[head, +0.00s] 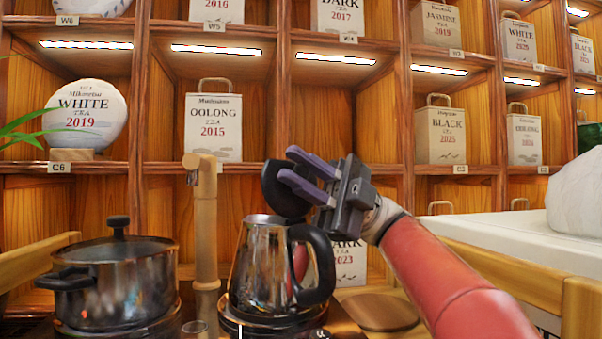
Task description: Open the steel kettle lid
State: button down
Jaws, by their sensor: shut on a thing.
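The steel kettle (262,262) stands on its base in the middle of the head view, with its black handle on the right. Its black lid (274,196) is raised, tilted steeply above the rim at the handle side, so the kettle's mouth is uncovered. My gripper (289,166) reaches in from the right, with its two purple fingers at the lid. It is shut on the lid. The fingers cover part of the lid, and the exact contact and the hinge are hidden.
A round wooden board (378,312) lies to the right. A white counter (500,235) is further right. Shelves with tea boxes (213,127) stand behind.

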aim_at(302, 166)
jog(key=c, duration=1.4)
grip_release()
jog(key=shift+o, duration=0.2)
notch_tip(302, 166, up, 20)
jog(key=p, duration=1)
jog(key=shift+p, duration=0.35)
